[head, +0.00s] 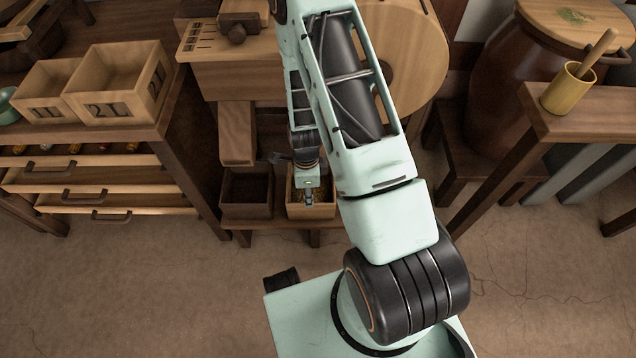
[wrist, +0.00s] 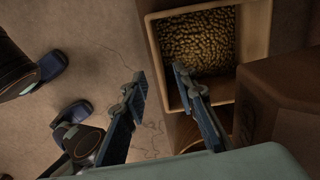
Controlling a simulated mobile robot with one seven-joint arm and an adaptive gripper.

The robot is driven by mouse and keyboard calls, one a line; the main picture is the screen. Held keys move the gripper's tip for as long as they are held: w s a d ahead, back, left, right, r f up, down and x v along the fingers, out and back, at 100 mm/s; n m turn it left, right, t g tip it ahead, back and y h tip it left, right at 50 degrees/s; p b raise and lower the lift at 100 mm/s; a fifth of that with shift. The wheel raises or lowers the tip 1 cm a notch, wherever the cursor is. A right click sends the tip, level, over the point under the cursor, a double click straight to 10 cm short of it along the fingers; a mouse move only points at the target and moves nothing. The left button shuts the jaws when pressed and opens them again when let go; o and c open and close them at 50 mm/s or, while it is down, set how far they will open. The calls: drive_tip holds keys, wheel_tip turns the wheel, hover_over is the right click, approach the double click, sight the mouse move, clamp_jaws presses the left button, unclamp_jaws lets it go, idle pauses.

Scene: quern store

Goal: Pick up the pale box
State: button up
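The pale box (head: 312,212) is a small open light-wood box on a low bench, just right of a dark box, and my arm partly covers it in the head view. In the wrist view the pale box (wrist: 156,58) is seen from above, with yellow-brown grain in it. My gripper (wrist: 159,75) is open, its two fingers apart on either side of the box's near-left wall. One fingertip is outside the wall and the other shows over the inside. I cannot tell how far above the rim they are. In the head view my gripper (head: 309,197) is small over the box.
A dark box (head: 246,208) stands left of the pale box, under a wooden chute (head: 237,132). Two bins marked 1L (head: 45,108) and 2L (head: 105,108) stand on the left table above drawers. A yellow mortar (head: 567,90) stands on the right table.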

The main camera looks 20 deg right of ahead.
drive_tip(key=shift+s+f+m, duration=0.1)
drive_tip(key=shift+f+m, duration=0.2)
drive_tip(key=shift+f, duration=0.05)
drive_tip(key=b, duration=0.3)
hover_over(312, 218)
drive_tip(key=f, duration=0.6)
drive_tip(key=shift+w+a+f, duration=0.15)
drive_tip(key=shift+w+f, duration=0.25)
wheel_tip(312, 218, down, 5)
drive_tip(key=shift+s+f+b, duration=0.1)
drive_tip(key=shift+s+b, duration=0.05)
drive_tip(key=shift+b, duration=0.75)
clamp_jaws()
